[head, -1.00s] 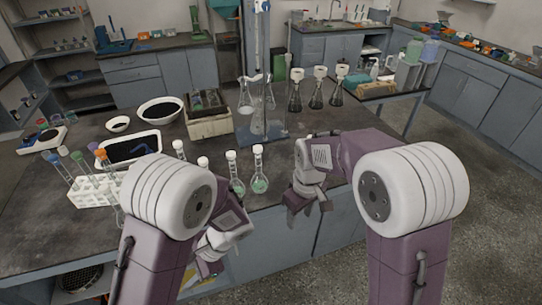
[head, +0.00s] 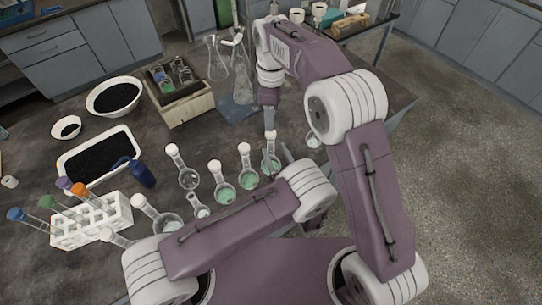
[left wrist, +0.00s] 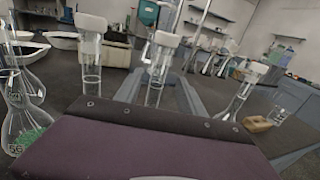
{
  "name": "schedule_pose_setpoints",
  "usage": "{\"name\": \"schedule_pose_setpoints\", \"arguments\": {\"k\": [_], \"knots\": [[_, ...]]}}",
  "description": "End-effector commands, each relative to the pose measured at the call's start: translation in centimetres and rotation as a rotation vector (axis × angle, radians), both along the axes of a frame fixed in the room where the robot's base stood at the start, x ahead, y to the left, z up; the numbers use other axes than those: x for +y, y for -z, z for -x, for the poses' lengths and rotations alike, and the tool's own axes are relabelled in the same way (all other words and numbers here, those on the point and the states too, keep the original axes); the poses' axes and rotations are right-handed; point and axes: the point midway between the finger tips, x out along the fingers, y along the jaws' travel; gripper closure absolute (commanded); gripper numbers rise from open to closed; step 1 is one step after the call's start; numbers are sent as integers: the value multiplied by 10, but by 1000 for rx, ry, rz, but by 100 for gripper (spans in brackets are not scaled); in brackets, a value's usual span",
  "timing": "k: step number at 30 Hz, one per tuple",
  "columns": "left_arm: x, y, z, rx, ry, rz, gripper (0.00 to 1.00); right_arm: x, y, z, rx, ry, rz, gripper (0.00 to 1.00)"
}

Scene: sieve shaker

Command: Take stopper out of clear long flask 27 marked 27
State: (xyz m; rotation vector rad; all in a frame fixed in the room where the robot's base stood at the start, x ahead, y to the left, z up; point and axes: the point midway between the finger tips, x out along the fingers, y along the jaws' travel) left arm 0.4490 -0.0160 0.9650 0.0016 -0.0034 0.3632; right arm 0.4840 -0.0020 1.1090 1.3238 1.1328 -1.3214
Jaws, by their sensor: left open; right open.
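Several clear long-necked flasks with white stoppers stand on the dark bench. In the head view the rightmost of the row (head: 271,166) holds green grains; two more green-filled flasks (head: 249,181) (head: 226,192) stand to its left. No 27 is readable, so I cannot tell which is flask 27. My right gripper (head: 270,122) points down just above the rightmost flask's white stopper (head: 271,135), open. My left gripper (head: 285,160), open, is low beside that flask, partly hidden by my wrist. In the left wrist view its fingers (left wrist: 163,82) flank a stoppered neck (left wrist: 155,92); contact is unclear.
A white tray (head: 98,160) and bowls (head: 114,97) of dark grains lie behind. A wooden box (head: 183,107) and empty flasks (head: 217,58) stand farther back.

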Motion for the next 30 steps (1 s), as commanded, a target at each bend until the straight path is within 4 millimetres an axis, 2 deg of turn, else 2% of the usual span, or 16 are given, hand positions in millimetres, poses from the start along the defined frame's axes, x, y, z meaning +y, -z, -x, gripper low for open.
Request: {"name": "schedule_pose_setpoints", "arguments": {"k": [3,9,13,20,22,25,26,30], "knots": [[12,0,-24,0,-7,0,53,0,0,0,0,1,0,52],[22,0,-54,1,-5,1,53,0,0,0,0,2,0,52],[25,0,-62,2,-3,0,53,0,0,0,0,2,-1,52],[25,0,-63,2,-2,0,53,0,0,0,-1,2,-1,52],[25,0,-63,2,-2,0,67,0,0,0,-1,2,-1,52],[25,0,-63,2,-3,0,95,0,0,0,-1,2,-1,52],[25,0,-63,2,-3,0,100,0,0,0,-1,2,-1,52],[25,0,-63,2,-3,0,100,0,0,0,-1,2,-1,52]]}}
